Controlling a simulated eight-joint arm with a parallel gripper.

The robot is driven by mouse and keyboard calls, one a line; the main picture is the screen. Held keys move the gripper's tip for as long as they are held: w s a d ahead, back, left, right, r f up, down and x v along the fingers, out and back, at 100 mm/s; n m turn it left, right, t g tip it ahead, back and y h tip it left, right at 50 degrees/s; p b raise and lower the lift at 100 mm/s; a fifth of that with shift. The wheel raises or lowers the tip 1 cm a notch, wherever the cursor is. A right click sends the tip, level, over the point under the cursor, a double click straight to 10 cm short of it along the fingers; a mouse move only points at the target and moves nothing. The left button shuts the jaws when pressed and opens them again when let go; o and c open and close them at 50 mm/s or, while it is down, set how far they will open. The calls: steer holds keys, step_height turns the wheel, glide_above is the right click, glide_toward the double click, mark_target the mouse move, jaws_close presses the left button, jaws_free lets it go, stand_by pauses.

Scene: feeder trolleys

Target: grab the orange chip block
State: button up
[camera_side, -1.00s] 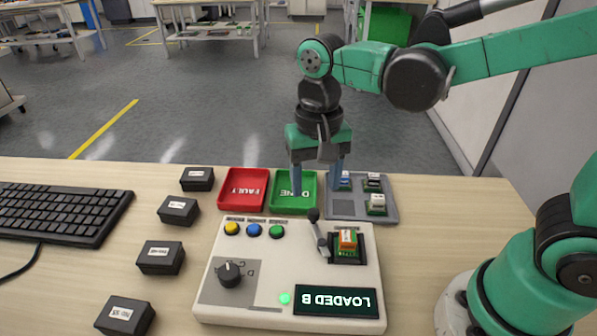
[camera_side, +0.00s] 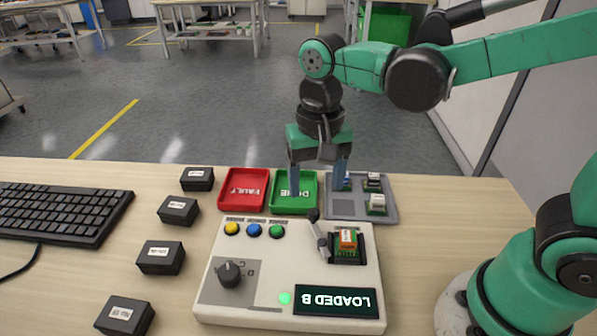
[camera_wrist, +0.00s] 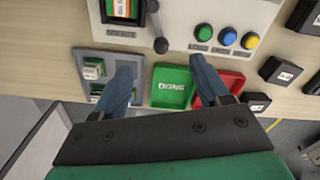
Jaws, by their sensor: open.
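The orange chip block (camera_side: 347,240) sits in the dark socket at the right of the white test device (camera_side: 212,300). It also shows at the top edge of the wrist view (camera_wrist: 122,8), partly cut off. My gripper (camera_side: 317,188) is open and empty, its blue-grey fingers pointing down above the area of the green tray and the grey chip tray. In the wrist view my gripper (camera_wrist: 160,80) has its fingers wide apart, with the green tray partly between them. The orange block is apart from both fingers.
A lever (camera_side: 318,235) stands beside the socket. The green tray (camera_side: 275,208), red tray (camera_side: 225,205) and grey chip tray (camera_side: 385,215) line the table behind the device. Several black boxes (camera_side: 160,257) and a keyboard (camera_side: 60,212) are at left. The device display (camera_side: 335,300) reads LOADED B.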

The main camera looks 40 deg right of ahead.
mark_target(350, 236)
steer(key=shift+s+d+r+m, duration=0.1)
steer(key=shift+s+d+m, duration=0.1)
steer(key=shift+s+m, duration=0.35)
steer(key=s+m+y, duration=0.1)
steer(key=s+m, duration=0.1)
steer(key=m, duration=0.3)
steer(key=s+d+m+t, duration=0.1)
steer(key=s+m, duration=0.1)
steer(key=m, duration=0.4)
steer(key=s+d+f+m+t+y, duration=0.1)
steer(key=s+m, duration=0.1)
steer(key=m, duration=0.3)
steer(key=shift+y, duration=0.3)
steer(key=m, duration=0.2)
steer(key=m+t, duration=0.1)
steer(key=shift+s+f+m+y, duration=0.3)
steer(key=shift+s+f+m, duration=0.05)
steer(key=shift+s+f, duration=0.05)
steer(key=shift+f+m, duration=0.25)
steer(key=shift+m, duration=0.15)
steer(key=shift+x, duration=2.6)
jaws_close()
